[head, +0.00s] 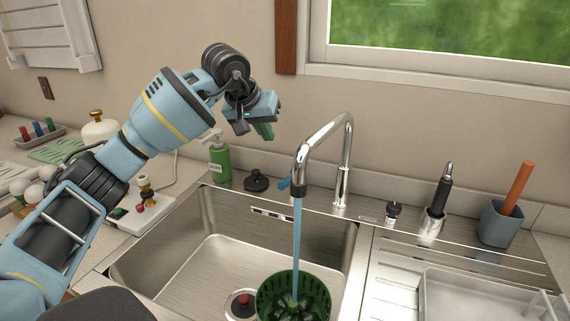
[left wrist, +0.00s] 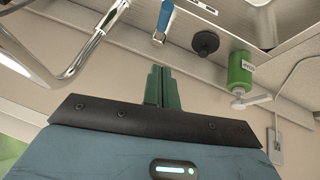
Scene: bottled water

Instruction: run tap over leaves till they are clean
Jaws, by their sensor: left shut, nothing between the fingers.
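The chrome tap (head: 322,150) arches over the sink, and a stream of water (head: 297,240) runs from its spout. The water falls into a dark green colander (head: 293,297) in the sink, with dark green leaves (head: 291,303) inside. How clean the leaves are cannot be told. The tap's blue lever (head: 284,183) sits left of the tap base and also shows in the left wrist view (left wrist: 163,20). My left gripper (head: 265,132) is raised behind the sink, above and left of the lever, apart from it. Its green fingers are shut and empty (left wrist: 162,88). My right gripper is out of view.
A green soap bottle (head: 219,160) and a black knob-like cap (head: 256,181) stand at the sink's back edge. The sink's left half (head: 205,270) is mostly bare.

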